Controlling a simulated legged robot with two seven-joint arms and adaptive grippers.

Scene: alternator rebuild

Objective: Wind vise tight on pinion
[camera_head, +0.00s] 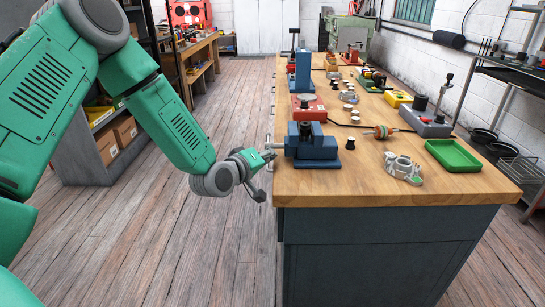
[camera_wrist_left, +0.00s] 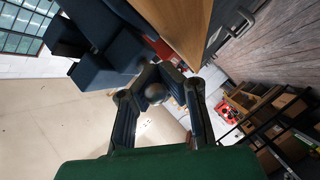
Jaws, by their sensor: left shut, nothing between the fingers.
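The blue bench vise (camera_head: 318,151) stands at the near left edge of the workbench, with its screw end (camera_head: 276,146) pointing left past the edge. A small dark piece (camera_head: 305,129) shows at the jaws; I cannot tell whether it is the pinion. My left gripper (camera_head: 267,162) is shut at the bench edge, just below and left of the screw end. In the left wrist view the fingers (camera_wrist_left: 158,72) converge beside the dark blue vise (camera_wrist_left: 104,74). A round grey knob (camera_wrist_left: 155,93) shows between the finger links; contact is unclear. My right gripper is out of view.
The wooden bench top (camera_head: 440,183) also carries a red-based block (camera_head: 308,109), a copper-banded rotor (camera_head: 380,132), a pale metal housing (camera_head: 402,168) and a green tray (camera_head: 453,155). A small black cylinder (camera_head: 350,143) stands right of the vise. The floor left of the bench is clear.

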